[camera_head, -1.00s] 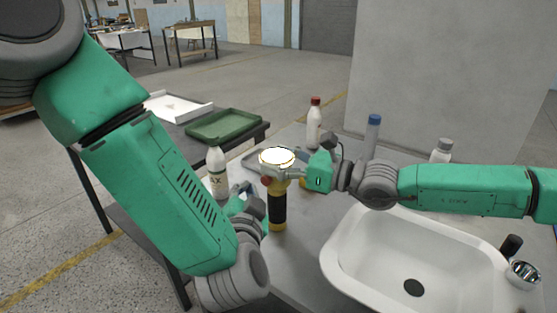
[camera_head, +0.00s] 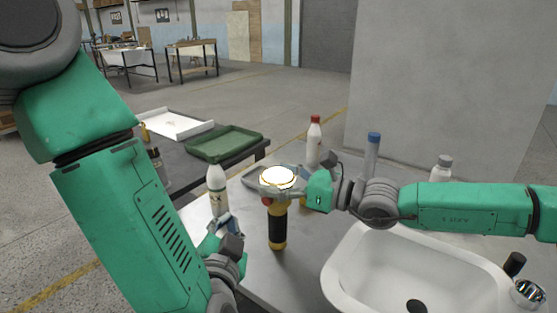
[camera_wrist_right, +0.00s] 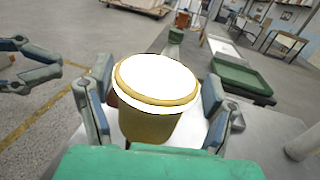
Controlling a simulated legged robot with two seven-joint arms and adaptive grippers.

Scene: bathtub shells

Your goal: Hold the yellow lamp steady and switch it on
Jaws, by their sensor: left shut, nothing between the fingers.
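The yellow lamp (camera_head: 278,233), with a black grip, is upright near the middle of the head view. Its round top glows bright white, also in the right wrist view (camera_wrist_right: 157,77). My right gripper (camera_head: 282,180) reaches in from the right, its fingers closed around the lamp's head; the right wrist view shows one finger on each side. My left gripper (camera_head: 225,224) is shut and empty, left of the lamp and apart from it. Its fingers also show at the left of the right wrist view (camera_wrist_right: 30,65). Whether the lamp's base touches the counter is unclear.
The grey counter (camera_head: 268,270) holds a white sink (camera_head: 350,265) at right. A white bottle (camera_head: 217,188) stands behind my left gripper, a red-capped bottle (camera_head: 314,142) and a blue-capped one (camera_head: 372,155) farther back. A green tray (camera_head: 225,147) lies on a dark table.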

